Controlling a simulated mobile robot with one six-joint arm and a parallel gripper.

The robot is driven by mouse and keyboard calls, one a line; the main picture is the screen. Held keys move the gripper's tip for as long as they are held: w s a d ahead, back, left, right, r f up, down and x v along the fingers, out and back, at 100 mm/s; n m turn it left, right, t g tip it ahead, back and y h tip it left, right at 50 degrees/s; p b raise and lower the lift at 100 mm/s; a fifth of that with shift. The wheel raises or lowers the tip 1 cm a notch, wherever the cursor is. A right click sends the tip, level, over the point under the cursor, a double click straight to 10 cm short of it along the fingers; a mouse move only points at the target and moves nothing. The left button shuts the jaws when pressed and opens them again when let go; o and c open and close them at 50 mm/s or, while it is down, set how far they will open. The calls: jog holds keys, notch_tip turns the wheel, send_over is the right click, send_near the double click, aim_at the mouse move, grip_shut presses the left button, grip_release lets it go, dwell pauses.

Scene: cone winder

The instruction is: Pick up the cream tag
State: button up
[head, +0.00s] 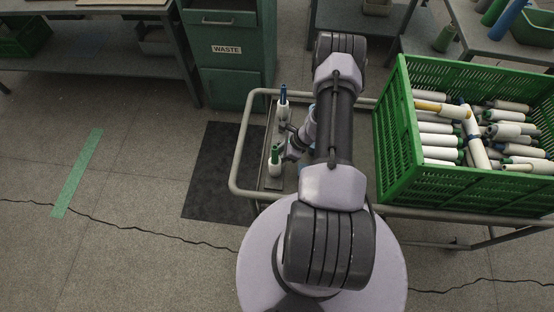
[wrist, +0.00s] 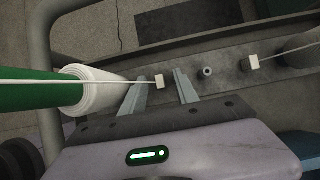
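A small cream tag (wrist: 159,81) hangs at the end of a pale thread that runs left across a white yarn cone with a green tube (wrist: 40,101). My gripper (wrist: 159,75) is open, with one finger on each side of this tag; I see gaps between tag and fingers. Tags are too small to see there.
A small grey peg (wrist: 207,72) stands on the metal strip just right of my fingers. The cart's tubular rail (head: 236,165) runs around the cones. A green crate (head: 390,150) full of yarn cones stands at the right. A green waste cabinet (head: 228,75) is behind.

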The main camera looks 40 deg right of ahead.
jog(key=shift+r, duration=0.15)
grip_shut()
notch_tip(320, 180, up, 13)
jog(key=p, duration=0.5)
